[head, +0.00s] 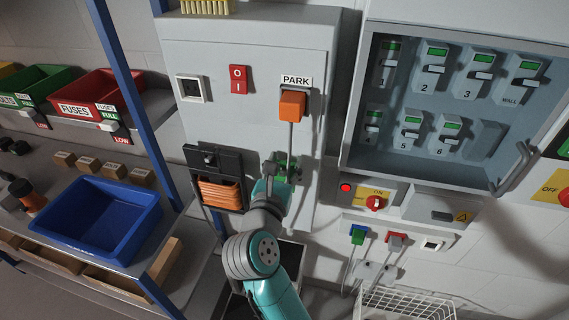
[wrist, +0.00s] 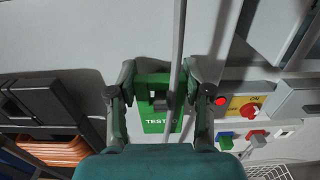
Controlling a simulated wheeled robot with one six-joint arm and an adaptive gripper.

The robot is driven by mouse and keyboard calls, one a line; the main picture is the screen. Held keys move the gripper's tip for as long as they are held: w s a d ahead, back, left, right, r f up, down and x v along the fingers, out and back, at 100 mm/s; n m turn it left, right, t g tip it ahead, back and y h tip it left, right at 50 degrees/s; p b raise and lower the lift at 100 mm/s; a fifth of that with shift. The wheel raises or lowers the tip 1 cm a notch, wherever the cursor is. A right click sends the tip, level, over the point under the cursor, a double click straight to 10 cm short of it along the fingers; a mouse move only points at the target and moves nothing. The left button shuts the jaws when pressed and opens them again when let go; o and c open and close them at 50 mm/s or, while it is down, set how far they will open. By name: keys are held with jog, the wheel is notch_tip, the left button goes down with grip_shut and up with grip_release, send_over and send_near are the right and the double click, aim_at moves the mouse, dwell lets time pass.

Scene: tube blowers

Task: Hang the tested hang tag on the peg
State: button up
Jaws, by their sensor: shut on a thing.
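The green hang tag (wrist: 160,126), with white lettering of which "TEST" can be read, is between the two fingers of my gripper (wrist: 158,78) in the wrist view. My gripper is shut on it, close to the grey cabinet front. A grey block shows at the tag's upper part; I cannot tell if this is the peg or part of the tag. In the head view my gripper (head: 281,166) is below the orange plug, with the tag mostly hidden. A grey cable crosses in front of the tag in the wrist view.
An orange plug (head: 292,105) sits under the PARK label, its cable (head: 290,138) hanging down by my gripper. A black holder with orange pieces (head: 219,193) is left of my gripper. An open breaker box (head: 352,130) and a red-lit switch panel (head: 358,192) are to the right.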

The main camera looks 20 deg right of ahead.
jog(key=o, duration=1)
jog(key=v, duration=1.2)
jog(key=shift+d, duration=0.1)
